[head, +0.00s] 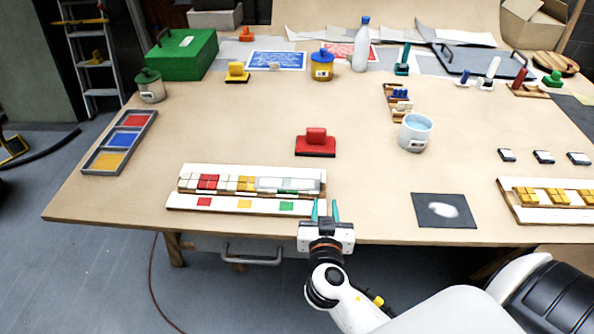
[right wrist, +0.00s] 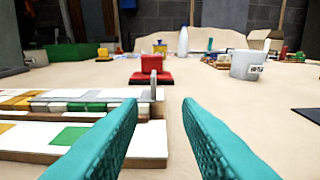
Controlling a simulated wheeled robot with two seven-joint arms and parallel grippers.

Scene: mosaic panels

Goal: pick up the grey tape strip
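The grey tape strip (head: 287,184) lies over the right part of the tile row on the mosaic panel (head: 185,203). In the right wrist view a small grey upright tab (right wrist: 153,84) stands at the panel's right end; it looks like the strip's end. My right gripper (head: 325,207) is open and empty, just in front of the panel's right end. The tab lies beyond the fingers. My left gripper is out of view.
A red stamp-like block (head: 316,143) stands behind the panel. A white cup (head: 415,132) is farther right. A dark sheet (head: 443,210) lies right of my right gripper. The table between the panel and that sheet is clear.

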